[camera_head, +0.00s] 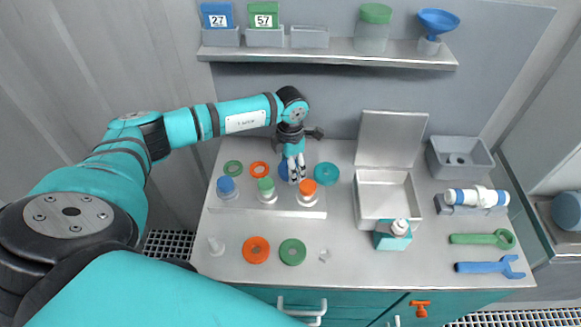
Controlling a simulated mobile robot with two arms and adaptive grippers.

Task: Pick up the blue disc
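The blue disc (283,169) is in the head view, on the grey worktop behind the row of vessels. Most of it is hidden behind the fingers of my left gripper (297,178). The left gripper points down at the disc, with its fingers close together in front of it. I cannot tell whether the fingers touch the disc or grip it. My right gripper is not in view.
A rack (268,207) holds blue-, green- and orange-capped vessels just in front. A teal disc (326,173) lies right of the gripper; green (233,168) and orange (259,170) rings lie left. An open metal box (385,207) stands further right. A shelf (330,55) hangs above.

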